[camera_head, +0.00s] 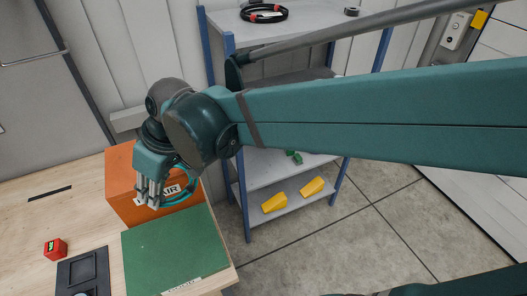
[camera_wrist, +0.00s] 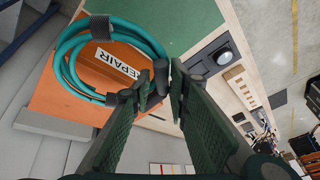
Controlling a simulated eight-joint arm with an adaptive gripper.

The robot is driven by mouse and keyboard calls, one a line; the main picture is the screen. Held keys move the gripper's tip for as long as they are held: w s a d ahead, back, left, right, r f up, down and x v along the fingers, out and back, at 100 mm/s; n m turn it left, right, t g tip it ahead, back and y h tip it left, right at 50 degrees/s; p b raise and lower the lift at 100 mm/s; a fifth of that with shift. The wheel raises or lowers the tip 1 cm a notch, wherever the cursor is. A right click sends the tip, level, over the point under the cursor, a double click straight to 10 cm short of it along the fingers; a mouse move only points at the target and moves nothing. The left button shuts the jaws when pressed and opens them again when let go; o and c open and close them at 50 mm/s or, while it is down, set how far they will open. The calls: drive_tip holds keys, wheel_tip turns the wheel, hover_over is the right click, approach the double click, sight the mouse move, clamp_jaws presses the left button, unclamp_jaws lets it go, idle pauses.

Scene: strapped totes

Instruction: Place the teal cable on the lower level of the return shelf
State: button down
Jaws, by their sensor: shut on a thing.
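The teal cable (camera_head: 190,184) is a coil with dark ties. In the wrist view the cable (camera_wrist: 64,62) loops out to the left, and its right edge runs in between my fingertips. My gripper (camera_head: 151,194) is shut on it, above the orange REPAIR tote; the fingertips also show in the wrist view (camera_wrist: 168,82). A shelf rack with blue posts (camera_head: 242,200) and grey levels stands right of the bench. I see no return label on it. My arm hides much of its middle.
The orange tote (camera_head: 121,182) stands on the wooden bench beside a green mat (camera_head: 170,248). A red button box (camera_head: 55,249) is at left.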

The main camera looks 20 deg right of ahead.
drive_tip(key=w+d+m+b, duration=0.1)
drive_tip(key=w+d+b, duration=0.25)
drive_tip(key=d, duration=0.55)
drive_tip(key=w+d+m+t+h+b, duration=0.1)
drive_tip(key=w+d+m+b, duration=0.15)
drive_tip(key=w+d, duration=0.45)
drive_tip(key=w+d+m+b, duration=0.1)
drive_tip(key=w+d+b, duration=0.15)
drive_tip(key=d, duration=0.85)
drive_tip(key=s+d+m+h+b, duration=0.1)
drive_tip(key=d+b, duration=0.2)
drive_tip(key=d, duration=0.7)
drive_tip(key=s+d+m+t+b, duration=0.15)
drive_tip(key=d+b, duration=0.25)
drive_tip(key=d, duration=0.6)
drive_tip(key=s+d+m+h+b, duration=0.1)
drive_tip(key=s+d+m+b, duration=0.15)
drive_tip(key=d, duration=0.85)
wheel_tip(320, 180, down, 51)
drive_tip(key=shift+w+a+r+n, duration=0.15)
drive_tip(key=shift+w+a+n, duration=0.05)
drive_tip(key=shift+w+n, duration=0.15)
drive_tip(key=p, duration=0.3)
hover_over(268, 174)
